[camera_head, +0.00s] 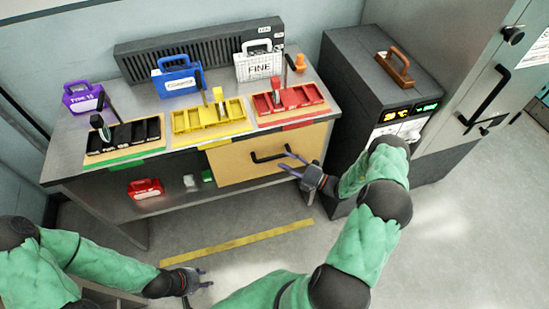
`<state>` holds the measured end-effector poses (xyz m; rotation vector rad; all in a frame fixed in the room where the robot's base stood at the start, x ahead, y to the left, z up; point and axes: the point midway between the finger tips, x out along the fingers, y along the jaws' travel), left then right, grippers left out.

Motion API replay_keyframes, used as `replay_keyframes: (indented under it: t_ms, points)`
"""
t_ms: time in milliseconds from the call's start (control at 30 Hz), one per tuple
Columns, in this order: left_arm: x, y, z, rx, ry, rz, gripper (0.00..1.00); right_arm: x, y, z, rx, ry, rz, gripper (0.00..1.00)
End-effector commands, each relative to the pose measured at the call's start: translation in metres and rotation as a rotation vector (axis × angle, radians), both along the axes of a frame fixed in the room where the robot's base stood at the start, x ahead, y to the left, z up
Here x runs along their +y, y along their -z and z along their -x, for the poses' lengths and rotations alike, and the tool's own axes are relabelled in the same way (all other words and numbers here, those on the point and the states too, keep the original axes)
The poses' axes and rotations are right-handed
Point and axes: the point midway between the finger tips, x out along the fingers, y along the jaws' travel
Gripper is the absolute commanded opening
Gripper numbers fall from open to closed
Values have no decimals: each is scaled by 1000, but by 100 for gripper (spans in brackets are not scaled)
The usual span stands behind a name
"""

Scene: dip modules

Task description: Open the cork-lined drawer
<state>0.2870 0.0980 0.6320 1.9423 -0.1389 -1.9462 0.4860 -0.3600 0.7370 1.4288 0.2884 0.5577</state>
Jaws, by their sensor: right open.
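The drawer (235,168) has a tan, cork-coloured front and sits under the right part of the workbench. It looks shut, and its inside is hidden. A black bar handle (269,157) is fixed on its front. My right gripper (291,163) is open at the right end of the handle, with its fingers pointing left. I cannot tell whether the fingers touch the handle. My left gripper (203,278) is low over the floor, well in front of the bench and away from the drawer. Its fingers are small and dark, and their gap is unclear.
The bench top (140,97) carries black, yellow and red trays, with purple, blue and white cases behind. A lower shelf (120,207) holds a red case (145,188). A dark cabinet (345,75) stands close on the right. Floor with a yellow stripe (235,243) lies clear in front.

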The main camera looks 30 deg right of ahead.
Motion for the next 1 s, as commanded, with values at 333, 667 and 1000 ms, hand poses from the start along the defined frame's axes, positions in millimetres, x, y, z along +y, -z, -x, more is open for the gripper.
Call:
replay_keyframes:
  t_ms: [333,667,1000]
  points:
    - [0,10,0,0,0,0,40,25,-6,-39,-1,-2,2,51]
    - [0,11,0,-1,0,0,40,27,-7,-44,1,-1,2,51]
    - [0,11,0,-1,0,0,40,27,-7,-44,1,0,3,0]
